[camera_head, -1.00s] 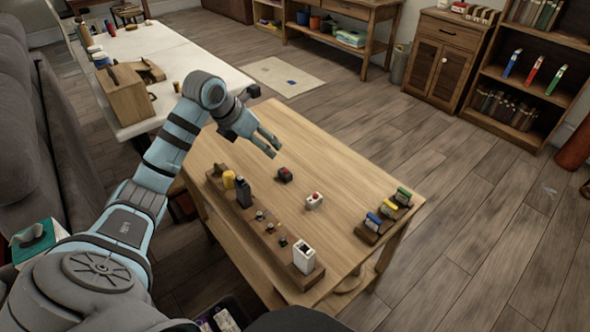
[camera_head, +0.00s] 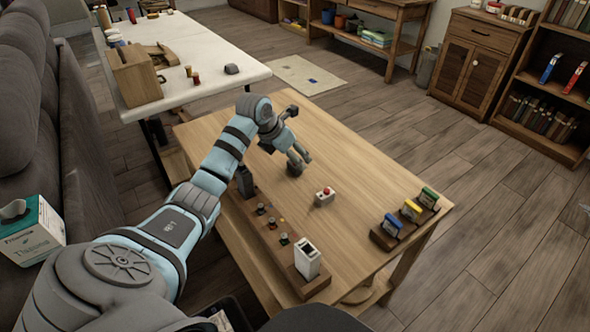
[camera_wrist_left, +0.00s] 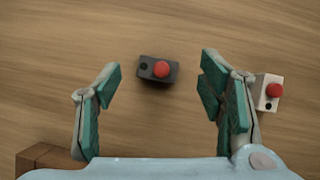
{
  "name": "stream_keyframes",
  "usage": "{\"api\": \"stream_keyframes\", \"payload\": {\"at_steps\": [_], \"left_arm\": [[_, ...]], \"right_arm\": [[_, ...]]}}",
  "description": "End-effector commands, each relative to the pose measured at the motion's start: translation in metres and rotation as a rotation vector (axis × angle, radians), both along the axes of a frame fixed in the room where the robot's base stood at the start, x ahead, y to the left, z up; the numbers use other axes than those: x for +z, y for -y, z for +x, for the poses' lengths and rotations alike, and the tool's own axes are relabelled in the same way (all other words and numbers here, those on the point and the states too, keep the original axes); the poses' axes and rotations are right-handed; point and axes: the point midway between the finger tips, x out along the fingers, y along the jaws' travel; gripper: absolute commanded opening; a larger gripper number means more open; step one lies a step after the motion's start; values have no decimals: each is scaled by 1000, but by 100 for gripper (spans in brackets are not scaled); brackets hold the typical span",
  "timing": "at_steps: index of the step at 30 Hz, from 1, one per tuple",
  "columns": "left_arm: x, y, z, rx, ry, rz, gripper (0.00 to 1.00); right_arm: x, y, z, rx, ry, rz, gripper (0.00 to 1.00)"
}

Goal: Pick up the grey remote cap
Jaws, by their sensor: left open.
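The grey remote cap, a small dark grey block with a red button, lies on the wooden table; it shows in the left wrist view (camera_wrist_left: 150,75) and partly behind the fingers in the head view (camera_head: 291,171). My left gripper (camera_head: 300,158) is open above it. In the left wrist view the cap sits between the two spread fingers, slightly beyond their tips, touching neither. A white block with a red button (camera_head: 324,198) stands to its right; it also shows beside the right finger in the left wrist view (camera_wrist_left: 264,93). My right gripper is not in view.
A wooden rack (camera_head: 285,262) with several small pegs and a white holder (camera_head: 308,258) runs along the near-left table edge. A stand (camera_head: 381,237) with blue, yellow and green-topped pieces is at the right. The table's far right part is clear.

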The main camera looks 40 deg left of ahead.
Motion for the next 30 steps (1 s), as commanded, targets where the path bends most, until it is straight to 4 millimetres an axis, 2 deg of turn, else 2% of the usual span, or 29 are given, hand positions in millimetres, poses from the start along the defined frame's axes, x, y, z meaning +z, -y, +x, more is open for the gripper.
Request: {"api": "stream_keyframes", "payload": {"at_steps": [1, 5, 12, 14, 21, 30], "left_arm": [[-14, 0, 2, 1, -1, -3, 63], [-35, 0, 12, 1, 0, -4, 63], [-37, 0, 16, 0, 0, 0, 63], [-37, 0, 16, 0, 0, 0, 56], [-37, 0, 15, 1, 0, 0, 19], [-36, 0, 15, 1, 0, 0, 19]], "right_arm": [[-8, 3, 1, 3, 2, -5, 35], [-17, 11, 5, 11, 8, -16, 35], [-16, 11, 9, 14, 13, -17, 35], [-15, 11, 9, 14, 14, -17, 35], [-16, 9, 9, 13, 14, -14, 35], [-15, 8, 9, 12, 13, -14, 35]]}}
